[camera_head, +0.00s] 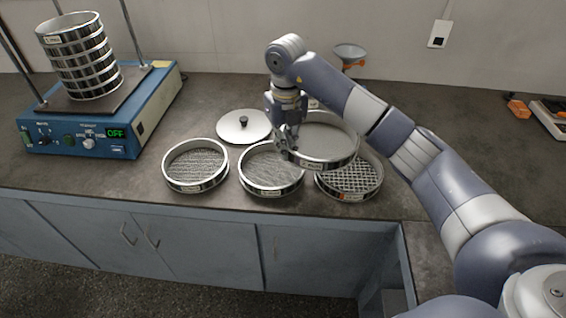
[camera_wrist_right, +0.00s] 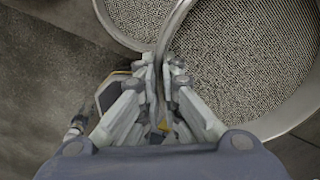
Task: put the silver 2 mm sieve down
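My right gripper (camera_head: 287,138) is shut on the rim of a silver sieve (camera_head: 322,145) with fine mesh, held raised over the bench. I take it to be the 2 mm sieve; its label is too small to read. In the right wrist view, the fingers (camera_wrist_right: 160,75) pinch the rim and the held sieve's mesh (camera_wrist_right: 245,55) fills the right side. The held sieve overlaps part of the middle sieve (camera_head: 270,175) and the coarse-mesh right sieve (camera_head: 350,182) in the head view. My left gripper is not in view.
Another sieve (camera_head: 195,166) lies at the left of the front row, near the bench edge. A round lid (camera_head: 243,127) lies behind it. The blue shaker (camera_head: 88,135) carries a sieve stack (camera_head: 80,58). Bench right of my arm looks mostly clear.

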